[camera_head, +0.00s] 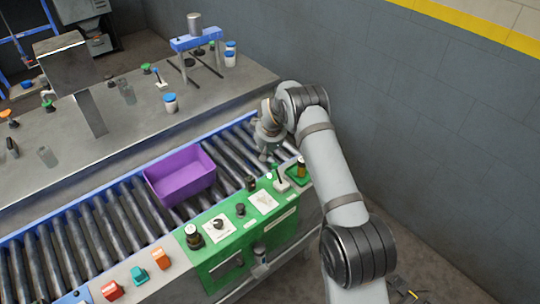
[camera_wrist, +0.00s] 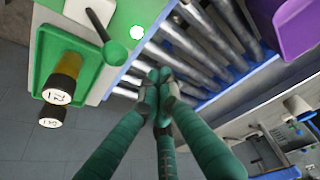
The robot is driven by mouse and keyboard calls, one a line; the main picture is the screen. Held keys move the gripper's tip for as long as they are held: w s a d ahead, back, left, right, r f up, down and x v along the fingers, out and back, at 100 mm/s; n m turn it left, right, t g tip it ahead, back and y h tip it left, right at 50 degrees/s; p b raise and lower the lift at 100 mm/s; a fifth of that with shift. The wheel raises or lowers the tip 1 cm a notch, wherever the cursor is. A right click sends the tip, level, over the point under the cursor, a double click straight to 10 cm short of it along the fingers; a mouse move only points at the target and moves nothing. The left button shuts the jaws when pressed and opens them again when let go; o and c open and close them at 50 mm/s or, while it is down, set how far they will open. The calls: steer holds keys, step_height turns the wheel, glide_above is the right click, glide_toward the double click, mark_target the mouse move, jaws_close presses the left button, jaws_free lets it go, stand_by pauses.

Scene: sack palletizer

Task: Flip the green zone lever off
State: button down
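The green lever (camera_head: 279,173) stands on a white base at the right end of the green control panel (camera_head: 237,262), beside the roller conveyor. My gripper (camera_head: 265,152) hangs over the right end of the rollers, just behind the lever in the head view. In the wrist view its teal fingers (camera_wrist: 161,92) come together at the tips with nothing seen between them. They are apart from the lever, to its right and below it.
A green tray (camera_wrist: 46,70) with yellow, dark-capped cylinders (camera_wrist: 68,72) stands close to the lever. A lit round lamp (camera_wrist: 138,32) sits beside it. A purple bin (camera_head: 181,182) rests on the rollers. Black knobs (camera_head: 240,209) stand along the panel. A grey wall (camera_head: 440,110) is at right.

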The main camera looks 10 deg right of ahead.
mark_target(278, 173)
steer(key=shift+s+d+r+p, duration=0.15)
steer(key=shift+s+d+p, duration=0.1)
steer(key=shift+s+p, duration=0.55)
steer(key=shift+s+d+r+p, duration=0.1)
steer(key=shift+s+d+p, duration=0.1)
steer(key=shift+s+p, duration=0.55)
steer(key=shift+s, duration=0.2)
steer(key=shift+d+f+b, duration=0.1)
steer(key=shift+b, duration=0.65)
